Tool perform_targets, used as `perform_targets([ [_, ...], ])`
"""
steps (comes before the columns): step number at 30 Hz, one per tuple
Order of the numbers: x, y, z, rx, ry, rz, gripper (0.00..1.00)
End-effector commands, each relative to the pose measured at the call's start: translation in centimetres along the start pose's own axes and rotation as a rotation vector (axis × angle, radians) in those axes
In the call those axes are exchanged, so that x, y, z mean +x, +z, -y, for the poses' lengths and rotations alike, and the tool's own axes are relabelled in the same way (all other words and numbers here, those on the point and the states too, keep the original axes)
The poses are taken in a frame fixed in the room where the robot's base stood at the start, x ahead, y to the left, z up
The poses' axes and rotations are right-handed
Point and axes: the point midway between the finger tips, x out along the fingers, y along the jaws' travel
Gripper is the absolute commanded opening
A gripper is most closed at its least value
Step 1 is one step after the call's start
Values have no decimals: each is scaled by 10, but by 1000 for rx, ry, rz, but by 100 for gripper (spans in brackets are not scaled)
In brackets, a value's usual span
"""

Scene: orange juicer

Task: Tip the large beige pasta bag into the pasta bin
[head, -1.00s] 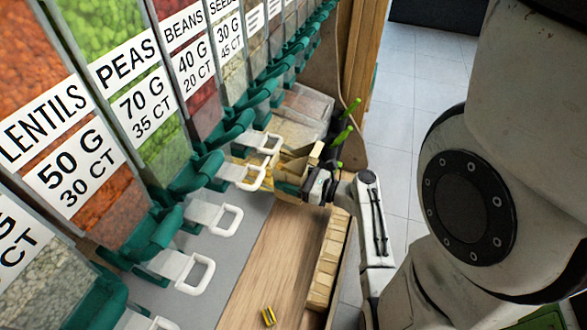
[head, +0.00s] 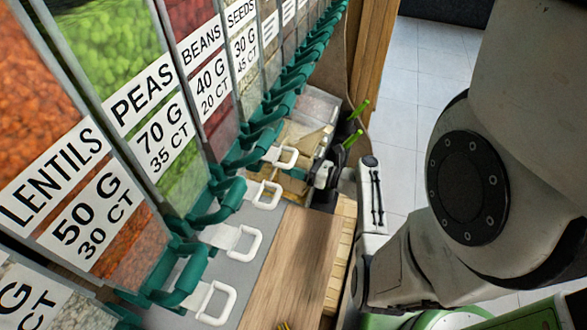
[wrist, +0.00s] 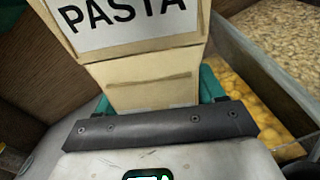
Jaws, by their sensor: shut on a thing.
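The large beige pasta bag (wrist: 145,80) fills the middle of the wrist view, its white PASTA label at the top. My gripper (wrist: 157,110) is shut on its lower part; the green fingers show at both sides. In the head view my gripper (head: 322,175) is at the far end of the dispenser row, and the bag is largely hidden among the bins. Right of the bag in the wrist view is a clear-walled bin with yellow pieces (wrist: 240,90); a bin of pale pieces (wrist: 285,35) lies beyond it. I cannot read which is the pasta bin.
Dispensers labelled lentils (head: 50,180), peas (head: 140,90) and beans (head: 203,40) line the left, with white handles (head: 245,243) sticking out. A wooden board (head: 290,265) lies below them. A wooden post (head: 365,60) stands behind. Tiled floor (head: 410,90) is clear at right.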

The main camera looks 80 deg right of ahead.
Motion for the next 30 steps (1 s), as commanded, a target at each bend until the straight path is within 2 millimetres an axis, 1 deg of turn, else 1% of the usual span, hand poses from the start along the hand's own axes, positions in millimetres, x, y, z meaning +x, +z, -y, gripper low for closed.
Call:
perform_targets([
  [3, 0, -5, -6, 194, -1, 0, 28],
  [8, -1, -14, -10, 446, -1, 1, 28],
  [9, 0, -20, -8, 484, -1, 1, 28],
  [19, -1, -41, -1, 817, -1, 1, 28],
  [21, 0, -42, -1, 876, 0, -1, 28],
  [30, 1, -59, 10, 1096, 1, -1, 28],
])
